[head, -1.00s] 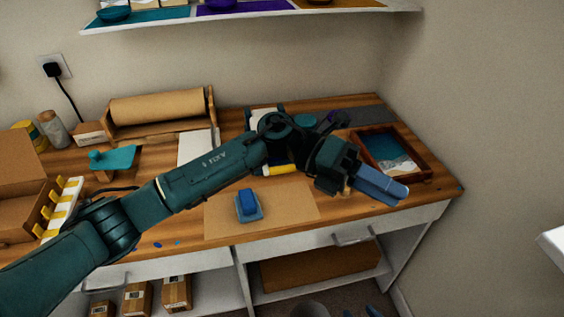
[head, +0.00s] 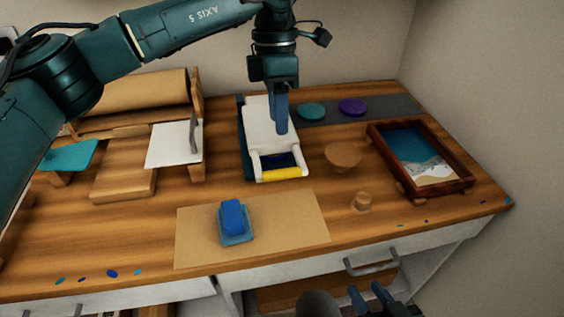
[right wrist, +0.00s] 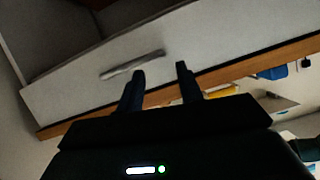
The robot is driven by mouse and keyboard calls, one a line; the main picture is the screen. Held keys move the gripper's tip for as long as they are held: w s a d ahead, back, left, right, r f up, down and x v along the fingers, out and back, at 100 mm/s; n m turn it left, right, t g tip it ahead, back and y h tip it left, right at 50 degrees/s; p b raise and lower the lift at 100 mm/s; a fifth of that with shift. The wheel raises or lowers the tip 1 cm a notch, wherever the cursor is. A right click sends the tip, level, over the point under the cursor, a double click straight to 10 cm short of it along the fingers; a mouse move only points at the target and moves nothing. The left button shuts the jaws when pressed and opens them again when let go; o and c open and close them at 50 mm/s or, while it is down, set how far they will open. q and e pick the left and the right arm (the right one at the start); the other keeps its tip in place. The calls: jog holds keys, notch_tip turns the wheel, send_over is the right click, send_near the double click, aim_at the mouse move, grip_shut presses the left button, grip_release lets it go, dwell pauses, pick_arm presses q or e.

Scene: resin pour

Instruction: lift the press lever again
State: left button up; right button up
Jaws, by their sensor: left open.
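The press (head: 252,138) is a white device on a dark base at the back middle of the bench. Its lever has white side arms and a yellow grip bar (head: 282,174); it lies low at the press's front, over a dark blue area. My left gripper (head: 281,128) points down over the white part of the press, behind the yellow bar; its fingers overlap in this view and I see nothing held. Whether they touch the press I cannot tell. My right gripper (head: 372,299) is low in front of the bench, fingers apart and empty; it also shows in the right wrist view (right wrist: 160,78).
A blue block on a small tray (head: 236,240) sits on a brown sheet (head: 300,225) in front of the press. A round wooden piece (head: 342,154), a small knob (head: 361,201) and a framed tray (head: 464,184) are to the right. A drawer handle (head: 371,264) juts out near my right gripper.

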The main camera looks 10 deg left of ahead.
aim_at(281, 170)
pick_arm(q)
jog(key=f, duration=0.3)
jog(key=s+f, duration=0.1)
jog(key=f, duration=0.3)
jog(key=s+f, duration=0.1)
jog(key=f, duration=0.2)
jog(key=shift+d+f, duration=0.35)
jog(key=shift+c, duration=0.4)
grip_shut()
